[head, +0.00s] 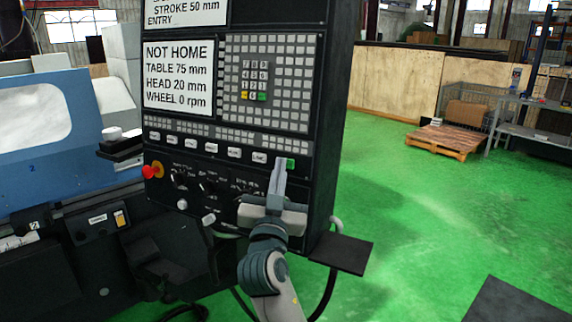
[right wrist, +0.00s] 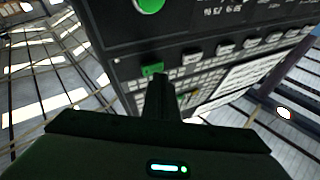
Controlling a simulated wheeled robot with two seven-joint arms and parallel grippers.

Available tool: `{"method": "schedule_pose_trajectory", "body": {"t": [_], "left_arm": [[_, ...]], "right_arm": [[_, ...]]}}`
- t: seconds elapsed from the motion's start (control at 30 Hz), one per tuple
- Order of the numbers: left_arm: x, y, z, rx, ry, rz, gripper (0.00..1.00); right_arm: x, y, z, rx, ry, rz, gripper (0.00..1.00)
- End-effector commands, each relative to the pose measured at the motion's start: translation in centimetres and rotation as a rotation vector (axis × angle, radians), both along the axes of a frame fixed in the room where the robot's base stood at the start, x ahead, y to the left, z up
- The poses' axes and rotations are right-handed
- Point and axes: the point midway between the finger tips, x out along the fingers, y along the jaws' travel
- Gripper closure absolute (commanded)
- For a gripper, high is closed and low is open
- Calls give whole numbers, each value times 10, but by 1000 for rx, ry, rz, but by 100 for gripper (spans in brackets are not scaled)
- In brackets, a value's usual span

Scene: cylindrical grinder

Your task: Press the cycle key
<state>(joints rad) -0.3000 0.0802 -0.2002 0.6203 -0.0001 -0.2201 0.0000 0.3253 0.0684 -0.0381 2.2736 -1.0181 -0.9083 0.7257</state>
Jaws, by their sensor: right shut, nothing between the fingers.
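The dark control panel (head: 331,60) of the grinder stands upright in front of me. A small green key (head: 290,163) sits at the right end of the row of white keys; its label cannot be read. It also shows in the right wrist view (right wrist: 152,69). My right gripper (head: 280,163) is shut and empty, its fingertips pointing up just left of the green key in the head view. In the right wrist view the fingertips (right wrist: 161,78) overlap the lower right of that key. Whether they touch it cannot be told. My left gripper is not in view.
The screen (head: 178,75) reads NOT HOME. A red emergency button (head: 151,171) is at the panel's lower left. A large green round button (right wrist: 148,4) shows in the right wrist view. A small dark shelf (head: 343,254) juts out lower right.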

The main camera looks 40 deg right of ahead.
Motion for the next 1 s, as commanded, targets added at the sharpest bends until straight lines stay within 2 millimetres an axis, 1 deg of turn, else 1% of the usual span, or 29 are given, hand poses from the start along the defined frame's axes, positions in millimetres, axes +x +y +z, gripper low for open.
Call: {"method": "schedule_pose_trajectory", "body": {"t": [1.0], "left_arm": [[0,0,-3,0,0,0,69]], "right_arm": [[4,-7,-2,1,1,-1,100]]}}
